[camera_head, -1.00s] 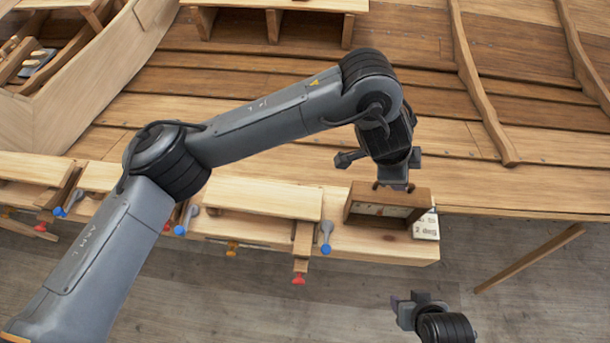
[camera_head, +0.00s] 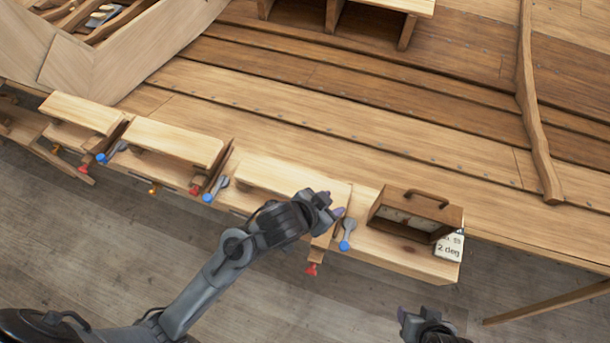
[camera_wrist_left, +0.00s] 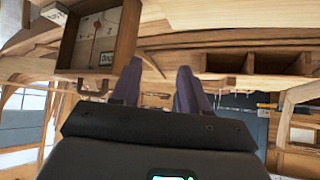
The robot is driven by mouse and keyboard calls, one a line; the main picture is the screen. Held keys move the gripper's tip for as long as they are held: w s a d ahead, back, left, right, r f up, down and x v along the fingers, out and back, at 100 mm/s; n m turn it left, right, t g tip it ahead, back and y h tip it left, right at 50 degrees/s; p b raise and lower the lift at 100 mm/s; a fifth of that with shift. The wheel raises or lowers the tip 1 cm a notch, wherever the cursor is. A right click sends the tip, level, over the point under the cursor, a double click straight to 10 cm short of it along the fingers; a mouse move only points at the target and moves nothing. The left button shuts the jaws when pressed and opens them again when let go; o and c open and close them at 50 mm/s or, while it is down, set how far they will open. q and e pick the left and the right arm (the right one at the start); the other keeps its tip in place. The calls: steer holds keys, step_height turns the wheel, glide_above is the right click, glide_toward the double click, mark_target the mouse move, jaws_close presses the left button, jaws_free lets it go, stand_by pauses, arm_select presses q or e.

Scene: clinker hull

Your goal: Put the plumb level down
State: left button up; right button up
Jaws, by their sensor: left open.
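The plumb level (camera_head: 398,218) is a wooden box frame with a handle on top and a pale face. It stands upright on the light wooden plank at the right end of the row. In the left wrist view the plumb level (camera_wrist_left: 70,42) is at the upper left, with its inner board and a small label showing. My left gripper (camera_head: 334,208) is open and empty, left of the level and apart from it. Its spread fingers (camera_wrist_left: 158,88) also show in the wrist view with nothing between them. My right gripper (camera_head: 408,318) is partly in view at the bottom; its jaws are unclear.
A white card (camera_head: 449,246) reading "2 deg" is beside the level's right end. Clamps with blue (camera_head: 345,245) and red (camera_head: 311,270) tips line the plank's front edge. A loose wooden strip (camera_head: 545,303) is at the lower right. Hull planks are behind.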

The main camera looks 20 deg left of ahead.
arm_select(q)
steer(key=s+a+f+n+g+y, duration=0.1)
steer(key=s+a+f+g+y, duration=0.1)
steer(key=s+a, duration=0.5)
steer(key=s+a+f+n+g+y, duration=0.1)
steer(key=s+a+f, duration=0.3)
steer(key=s+a, duration=0.4)
steer(key=shift+s+a+f+n+g+y, duration=0.15)
steer(key=shift+a+f+n+g+y, duration=0.25)
steer(key=shift+a+n+g, duration=0.25)
step_height(320, 180, up, 6)
steer(key=p, duration=0.6)
steer(key=shift+d+r, duration=0.1)
